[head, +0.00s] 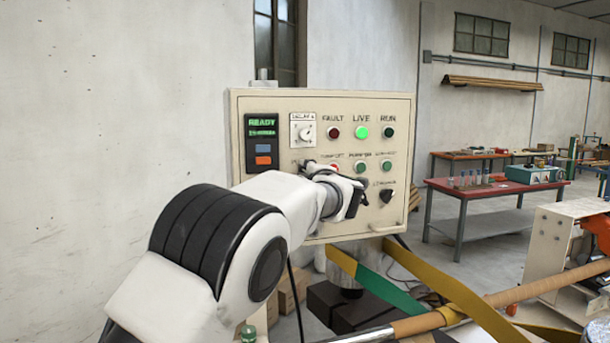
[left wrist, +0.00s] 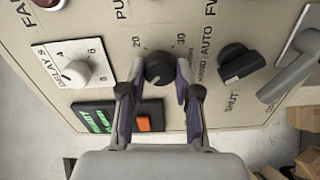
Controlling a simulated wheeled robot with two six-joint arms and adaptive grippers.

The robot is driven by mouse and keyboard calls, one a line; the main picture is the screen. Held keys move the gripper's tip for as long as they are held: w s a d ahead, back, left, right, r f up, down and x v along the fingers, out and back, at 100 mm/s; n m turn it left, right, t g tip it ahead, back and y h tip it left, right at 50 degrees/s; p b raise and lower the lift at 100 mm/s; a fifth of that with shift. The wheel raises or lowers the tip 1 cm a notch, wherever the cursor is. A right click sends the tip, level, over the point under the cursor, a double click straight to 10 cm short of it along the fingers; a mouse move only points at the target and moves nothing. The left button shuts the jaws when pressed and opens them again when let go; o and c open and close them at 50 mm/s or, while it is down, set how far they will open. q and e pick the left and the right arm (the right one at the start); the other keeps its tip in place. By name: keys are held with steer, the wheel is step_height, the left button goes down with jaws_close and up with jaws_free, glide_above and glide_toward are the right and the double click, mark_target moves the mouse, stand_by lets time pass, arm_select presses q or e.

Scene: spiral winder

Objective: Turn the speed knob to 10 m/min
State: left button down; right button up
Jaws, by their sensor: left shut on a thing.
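In the left wrist view the black round speed knob (left wrist: 159,68) sits on the cream panel (left wrist: 215,25), with the numbers 20 and 30 beside it. My left gripper (left wrist: 159,77) has one finger on each side of the knob and is shut on it. The rest of the scale is hidden, and I cannot make out where the knob points. In the head view my left gripper (head: 345,193) is at the panel's lower middle, and the arm and gripper hide the knob. My right gripper is in neither view.
A white delay knob (left wrist: 76,73) and a black hand/auto selector (left wrist: 238,62) flank the knob. A small display (head: 262,125) reads READY. The green LIVE lamp (head: 361,132) is lit. A red-topped table (head: 490,188) stands to the right, and yellow and green bands cross below the panel.

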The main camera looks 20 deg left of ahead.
arm_select(q)
steer(key=shift+r, duration=0.35)
steer(key=c, duration=1)
jaws_free()
steer(key=shift+o, duration=0.9)
steer(key=shift+w+f, duration=0.15)
steer(key=shift+w+d+f, duration=0.1)
steer(key=shift+w+f, duration=0.05)
steer(key=shift+w, duration=0.05)
steer(key=shift+s, duration=0.2)
